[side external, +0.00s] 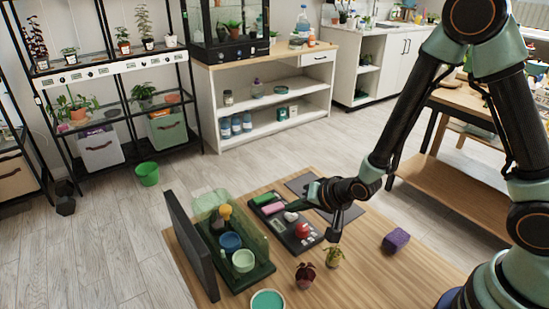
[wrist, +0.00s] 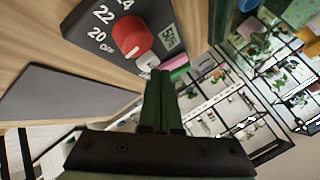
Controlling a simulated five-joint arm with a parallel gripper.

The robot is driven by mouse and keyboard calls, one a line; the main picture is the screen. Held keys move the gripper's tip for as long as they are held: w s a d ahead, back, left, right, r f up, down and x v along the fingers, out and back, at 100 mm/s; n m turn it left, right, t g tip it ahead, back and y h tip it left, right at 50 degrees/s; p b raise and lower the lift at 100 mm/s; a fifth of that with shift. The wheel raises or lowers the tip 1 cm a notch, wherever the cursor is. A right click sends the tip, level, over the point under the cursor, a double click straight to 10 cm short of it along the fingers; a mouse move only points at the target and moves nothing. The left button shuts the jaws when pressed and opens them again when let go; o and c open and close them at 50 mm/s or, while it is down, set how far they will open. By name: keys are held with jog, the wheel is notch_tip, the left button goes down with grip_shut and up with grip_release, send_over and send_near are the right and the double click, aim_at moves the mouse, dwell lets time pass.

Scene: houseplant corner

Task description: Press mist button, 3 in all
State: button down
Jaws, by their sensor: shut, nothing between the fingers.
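A dark control panel (side external: 310,241) lies on the wooden table. No readable label marks which is the mist button. My gripper (side external: 291,206) is shut and empty over the panel, close to the pale button; contact cannot be told. In the wrist view my gripper's fingertips (wrist: 160,74) partly cover the area by the pale button (wrist: 147,61), with the red knob (wrist: 132,38) up-left and the pink bar (wrist: 179,63) to the right.
A clear-covered planter (side external: 215,205) with blue and green pots stands left of the panel. Two small plants (side external: 305,275) (side external: 334,256) stand in front. A purple block (side external: 396,240) lies at right. A grey mat (wrist: 60,92) lies beside the panel.

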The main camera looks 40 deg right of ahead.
aim_at(295, 217)
jog(key=shift+f, duration=0.45)
dwell(0.4)
dwell(0.3)
jog(key=shift+r, duration=0.95)
jog(key=shift+r, duration=0.1)
jog(key=shift+r, duration=2.4)
dwell(0.5)
notch_tip(295, 217, up, 4)
jog(key=shift+a+f, duration=0.1)
jog(key=shift+a, duration=0.05)
dwell(0.4)
